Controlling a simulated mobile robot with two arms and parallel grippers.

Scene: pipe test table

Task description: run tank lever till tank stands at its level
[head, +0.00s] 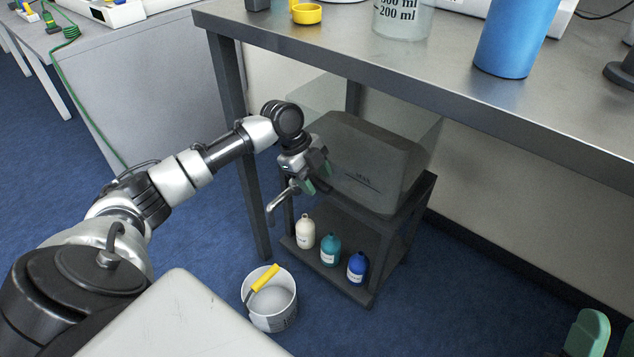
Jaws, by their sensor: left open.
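The tank (375,150) is a dark grey box with a MAX mark on its front, standing on a low rack under the table. I cannot make out a liquid level in it. A silver lever or tap (283,197) sticks out to the left of the tank, partly hidden by my gripper. My left gripper (318,178) is open at the tank's left front, close to the lever; I cannot tell if they touch. Green pads (588,332) at the bottom right look like my right gripper's fingers, mostly cut off.
A white bucket (285,318) with a yellow handle stands on the floor below the lever. White, teal and blue bottles (330,250) stand on the rack's lower shelf. The steel table (450,85) overhangs the tank, with a blue cylinder (513,38) on it.

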